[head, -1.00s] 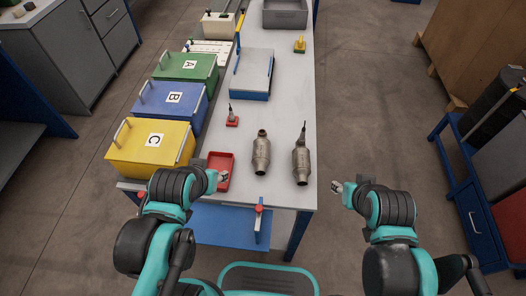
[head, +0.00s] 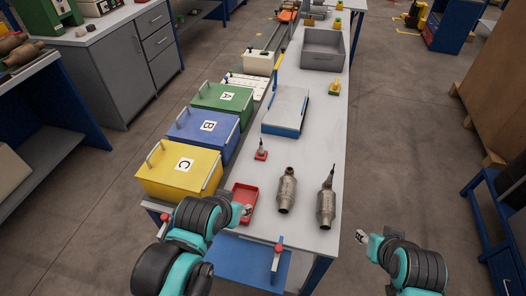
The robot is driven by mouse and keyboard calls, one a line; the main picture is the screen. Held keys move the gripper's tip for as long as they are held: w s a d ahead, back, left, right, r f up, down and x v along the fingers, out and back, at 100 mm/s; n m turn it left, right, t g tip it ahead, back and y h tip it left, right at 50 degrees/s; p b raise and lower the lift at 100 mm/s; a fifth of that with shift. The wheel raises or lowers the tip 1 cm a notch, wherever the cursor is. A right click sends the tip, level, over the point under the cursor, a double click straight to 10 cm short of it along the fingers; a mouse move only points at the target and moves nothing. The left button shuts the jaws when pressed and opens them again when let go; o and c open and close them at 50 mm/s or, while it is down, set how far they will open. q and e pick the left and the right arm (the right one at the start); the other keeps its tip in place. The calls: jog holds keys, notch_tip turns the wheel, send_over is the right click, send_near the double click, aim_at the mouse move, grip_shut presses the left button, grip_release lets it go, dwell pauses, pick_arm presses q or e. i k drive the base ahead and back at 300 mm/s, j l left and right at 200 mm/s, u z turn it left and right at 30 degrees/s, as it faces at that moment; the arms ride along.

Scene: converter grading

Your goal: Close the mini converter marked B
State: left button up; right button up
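A blue box (head: 222,142) marked B stands on the left side of the bench, between a green box (head: 238,95) marked A and a yellow box (head: 170,178) marked C. Its marked blue top looks flat, and a handle shows at its left edge. My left gripper (head: 247,209) is at the front edge of a small red tray (head: 245,190). My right gripper (head: 361,236) is past the bench's right edge. Both look empty, but their finger opening is too small to judge.
A grey-and-blue flat case (head: 286,109) lies mid-bench, with a grey bin (head: 322,50) behind it. A small red-based tool (head: 261,154) stands near the converters. A grey cabinet (head: 105,60) stands at the left.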

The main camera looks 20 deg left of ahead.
aim_at(287, 187)
jog(key=k, duration=1.25)
jog(key=z, duration=1.35)
jog(key=j+z, duration=0.3)
jog(key=k+j, duration=0.1)
jog(key=j, duration=0.45)
jog(key=k+j, duration=0.1)
jog(key=j, duration=0.45)
jog(key=k+j, duration=0.1)
jog(key=j, duration=0.5)
jog(key=k+j, duration=0.1)
jog(key=j, duration=0.45)
